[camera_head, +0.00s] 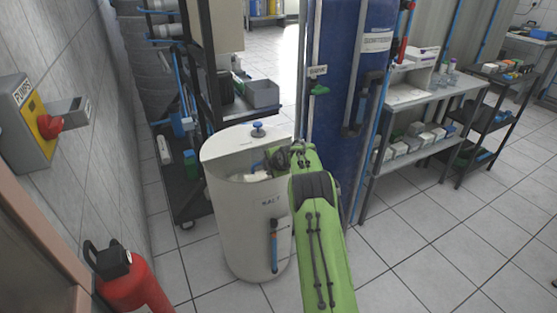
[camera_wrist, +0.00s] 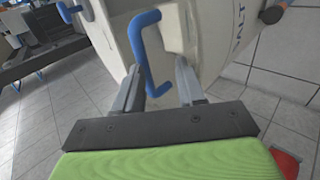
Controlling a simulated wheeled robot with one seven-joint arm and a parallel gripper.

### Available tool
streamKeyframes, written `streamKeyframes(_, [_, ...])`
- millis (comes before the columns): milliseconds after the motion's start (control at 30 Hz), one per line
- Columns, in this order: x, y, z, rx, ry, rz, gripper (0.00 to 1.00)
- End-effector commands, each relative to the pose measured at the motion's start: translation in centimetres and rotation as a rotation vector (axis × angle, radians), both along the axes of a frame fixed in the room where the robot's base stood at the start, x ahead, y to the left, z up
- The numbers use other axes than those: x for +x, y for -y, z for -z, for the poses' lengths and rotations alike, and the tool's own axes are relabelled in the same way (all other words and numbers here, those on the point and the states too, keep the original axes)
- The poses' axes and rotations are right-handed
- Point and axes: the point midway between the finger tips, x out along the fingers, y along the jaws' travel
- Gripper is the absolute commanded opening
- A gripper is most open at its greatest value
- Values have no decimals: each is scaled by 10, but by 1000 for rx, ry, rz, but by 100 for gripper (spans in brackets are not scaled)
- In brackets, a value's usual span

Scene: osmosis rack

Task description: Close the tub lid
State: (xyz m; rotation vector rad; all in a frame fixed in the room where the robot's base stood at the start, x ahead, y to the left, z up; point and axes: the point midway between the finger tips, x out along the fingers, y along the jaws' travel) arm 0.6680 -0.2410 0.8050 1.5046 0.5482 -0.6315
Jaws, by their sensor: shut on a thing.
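The white tub (camera_head: 238,222), marked SALT, stands on the tiled floor in the middle of the head view. Its lid (camera_head: 228,148) shows a pale flap tilted up, with an opening and whitish contents in front of it. In the wrist view, a blue bent handle (camera_wrist: 141,52) stands out from a white panel of the tub. My gripper (camera_wrist: 158,82) has its two grey fingers on either side of this handle and is shut on it. In the head view, my green arm hides most of the gripper and the tub's right rim.
A blue column (camera_head: 345,110) stands close behind the tub on the right. A dark rack (camera_head: 200,100) stands behind it on the left. A red extinguisher (camera_head: 130,280) is at the front left, below a wall switch (camera_head: 45,125). Shelves (camera_head: 425,100) stand at right; floor in front is clear.

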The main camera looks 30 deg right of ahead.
Motion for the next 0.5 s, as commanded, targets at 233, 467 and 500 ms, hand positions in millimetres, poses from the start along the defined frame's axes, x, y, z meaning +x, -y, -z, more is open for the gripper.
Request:
streamKeyframes(233, [-43,-1,-40,1,-1,6,26])
streamKeyframes(467, [-83,-4,-83,-3,13,6,26])
streamKeyframes(500, [-88,-4,-87,-4,13,5,26])
